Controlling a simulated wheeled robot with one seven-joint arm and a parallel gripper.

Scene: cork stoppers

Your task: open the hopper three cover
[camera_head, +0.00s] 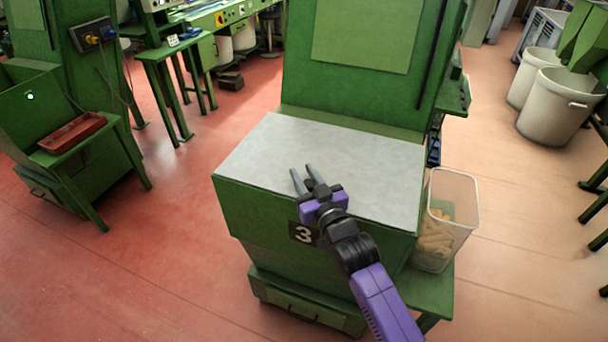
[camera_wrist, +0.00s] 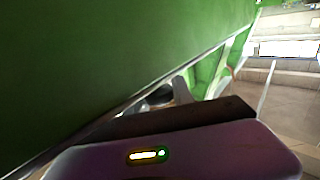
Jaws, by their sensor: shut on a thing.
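The hopper three cover (camera_head: 265,150) is a flat light-grey lid on top of the green hopper (camera_head: 265,220), which carries a black plate with a white 3 (camera_head: 303,233). The cover lies down over the hopper. My gripper (camera_head: 306,174) is at the cover's front half, above the number plate, with its two grey fingers slightly apart and shut on the cover. The exact part between the fingers is hidden. In the wrist view my gripper (camera_wrist: 170,94) is partly hidden behind its purple housing, beside a large green surface with a thin pale edge.
A clear bin (camera_head: 458,205) with corks stands on a green shelf at the hopper's right. A tall green panel (camera_head: 365,40) rises behind the cover. Green tables and a red tray (camera_head: 72,132) are at left, white buckets (camera_head: 560,105) at right. Red floor is open between.

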